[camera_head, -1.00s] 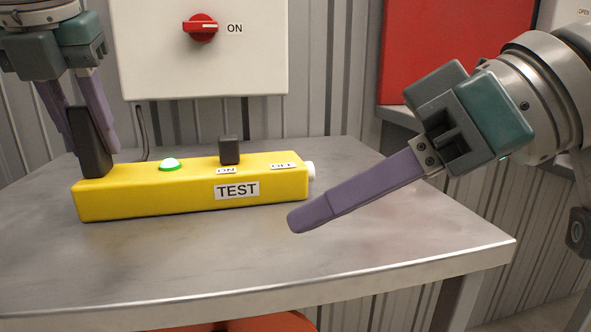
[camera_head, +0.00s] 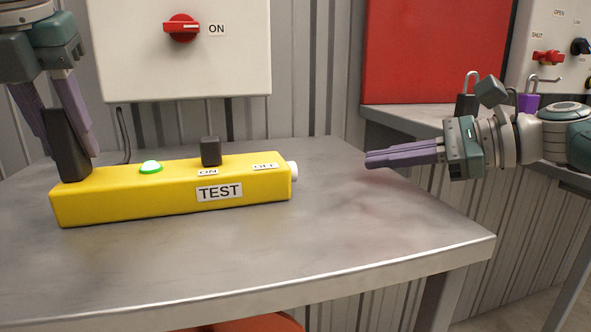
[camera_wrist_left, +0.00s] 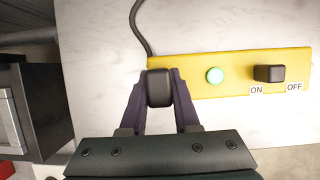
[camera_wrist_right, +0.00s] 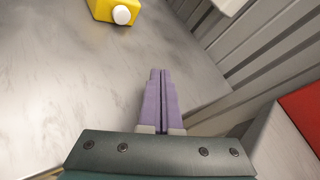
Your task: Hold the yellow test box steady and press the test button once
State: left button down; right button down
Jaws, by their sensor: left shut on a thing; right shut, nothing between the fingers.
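The yellow test box (camera_head: 120,203) lies lengthwise on the metal table, with a TEST label on its front. On top are a lit green lamp (camera_head: 150,167) and a black switch block (camera_head: 211,151) near the ON label. A white round button (camera_head: 293,171) sticks out of its right end; it also shows in the right wrist view (camera_wrist_right: 122,15). My left gripper (camera_head: 72,145) is shut on the black upright handle (camera_wrist_left: 159,88) at the box's left end. My right gripper (camera_head: 368,159) is shut and empty, right of the button, pointing left toward it with a clear gap.
The metal table (camera_head: 330,240) is bare in front and right of the box. A white panel (camera_head: 130,60) with a red knob hangs behind. At right are a red panel (camera_head: 432,50), padlocks (camera_head: 467,100) and another surface behind my right arm.

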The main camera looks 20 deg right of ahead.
aim_at(360, 184)
pick_arm(q)
jog(key=shift+s+f, duration=0.1)
jog(key=shift+f, duration=0.05)
pick_arm(e)
jog(key=shift+s+a, duration=0.15)
jog(key=shift+a, duration=4.35)
jog(key=shift+a, duration=0.1)
jog(key=shift+s+a+f, duration=0.1)
jog(key=shift+a, duration=0.2)
jog(key=shift+a, duration=0.7)
jog(key=shift+d, duration=1.1)
jog(key=shift+d, duration=2.5)
